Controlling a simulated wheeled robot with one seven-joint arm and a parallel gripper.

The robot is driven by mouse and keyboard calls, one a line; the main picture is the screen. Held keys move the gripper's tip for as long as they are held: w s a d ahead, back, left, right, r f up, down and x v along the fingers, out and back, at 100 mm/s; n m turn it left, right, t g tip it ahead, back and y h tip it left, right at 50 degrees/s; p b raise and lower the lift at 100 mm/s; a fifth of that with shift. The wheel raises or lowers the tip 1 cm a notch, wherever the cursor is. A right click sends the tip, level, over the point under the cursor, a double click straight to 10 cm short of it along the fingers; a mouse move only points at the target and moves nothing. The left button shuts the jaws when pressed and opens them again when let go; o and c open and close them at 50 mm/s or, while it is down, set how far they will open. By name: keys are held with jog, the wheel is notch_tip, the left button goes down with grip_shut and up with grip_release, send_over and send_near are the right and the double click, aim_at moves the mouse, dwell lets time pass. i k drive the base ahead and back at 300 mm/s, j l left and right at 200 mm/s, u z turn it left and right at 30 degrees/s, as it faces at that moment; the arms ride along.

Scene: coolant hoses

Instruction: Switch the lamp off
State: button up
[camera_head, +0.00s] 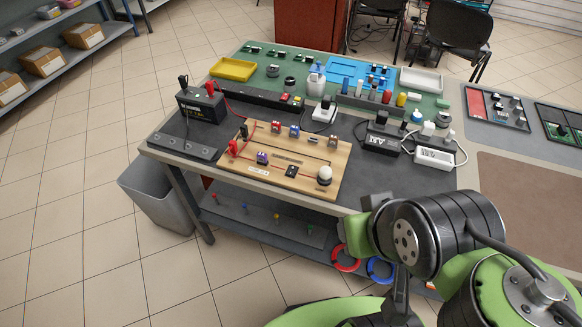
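A wooden circuit board (273,183) lies on the near left part of the bench. A lamp with a round pale bulb (325,173) on a dark base stands at its near right corner. I cannot tell from its colour whether it glows. A small black block (291,171), perhaps a switch, sits left of the lamp; its position is too small to read. Red leads (233,146) run from a black battery box (201,103) to the board's left side. My green and black arm fills the lower right, close to the bench's front edge. My gripper cannot be made out.
Black power units (382,138), a white adapter (433,157) and cables lie right of the board. Trays and small parts fill the back. A grey bin (156,195) stands left of the bench. Red (345,259) and blue (380,270) rings hang below the front edge.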

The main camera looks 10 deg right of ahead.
aim_at(291, 172)
jog(key=i+j+u, duration=0.1)
jog(key=u, duration=0.3)
jog(key=i+j+u, duration=0.2)
jog(key=u, duration=0.2)
jog(key=i+j+u, duration=0.15)
jog(key=u, duration=0.3)
